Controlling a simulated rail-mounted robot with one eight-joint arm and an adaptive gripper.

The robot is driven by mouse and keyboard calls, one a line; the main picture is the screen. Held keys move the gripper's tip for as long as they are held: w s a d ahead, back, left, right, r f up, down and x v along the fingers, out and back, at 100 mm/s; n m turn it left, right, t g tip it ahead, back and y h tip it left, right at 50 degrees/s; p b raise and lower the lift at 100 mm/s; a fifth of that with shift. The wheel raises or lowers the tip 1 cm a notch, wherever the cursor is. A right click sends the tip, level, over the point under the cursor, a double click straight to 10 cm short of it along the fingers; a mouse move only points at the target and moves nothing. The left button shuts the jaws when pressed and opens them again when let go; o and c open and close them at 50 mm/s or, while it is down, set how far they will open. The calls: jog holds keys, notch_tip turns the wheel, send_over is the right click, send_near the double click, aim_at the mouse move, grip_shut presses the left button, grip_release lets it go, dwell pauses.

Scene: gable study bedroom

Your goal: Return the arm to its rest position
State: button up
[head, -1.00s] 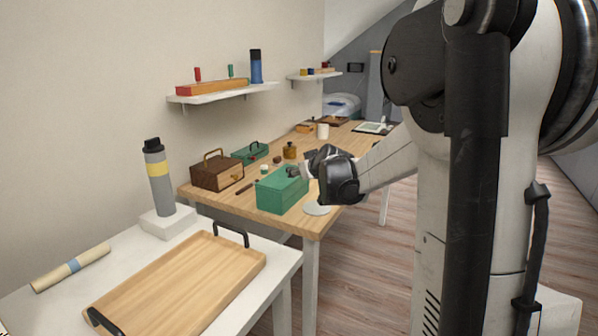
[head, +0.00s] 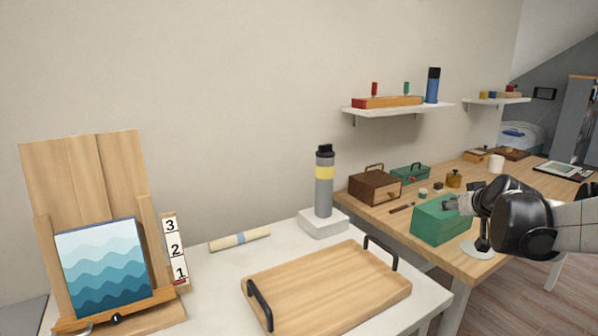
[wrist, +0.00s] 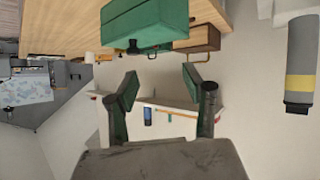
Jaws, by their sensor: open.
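My arm reaches in from the right edge of the head view with my gripper (head: 447,204) in front of the upper part of a green box (head: 432,224) on the wooden desk. In the wrist view my gripper (wrist: 158,80) shows two fingers spread apart with nothing between them. The green box (wrist: 145,22) is at the top of that view, apart from the fingertips. Whether any part of the arm touches the box cannot be told from the head view.
The wooden desk (head: 482,262) also carries a brown box (head: 374,187) and small items. A white table (head: 215,290) holds a wooden tray (head: 325,285) and a grey flask (head: 324,190). An easel with a wave picture (head: 102,265) stands left. A wall shelf (head: 398,110) hangs above.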

jog(key=s+a+g+y+p, duration=0.2)
jog(key=s+a+g, duration=0.1)
jog(key=s+a, duration=1.85)
jog(key=s+a+f+g, duration=0.1)
jog(key=s+f, duration=0.4)
jog(key=s, duration=0.6)
jog(key=shift+s+a+g, duration=0.15)
jog(key=shift+a+g, duration=0.25)
jog(key=shift+a, duration=0.3)
jog(key=shift+f, duration=0.1)
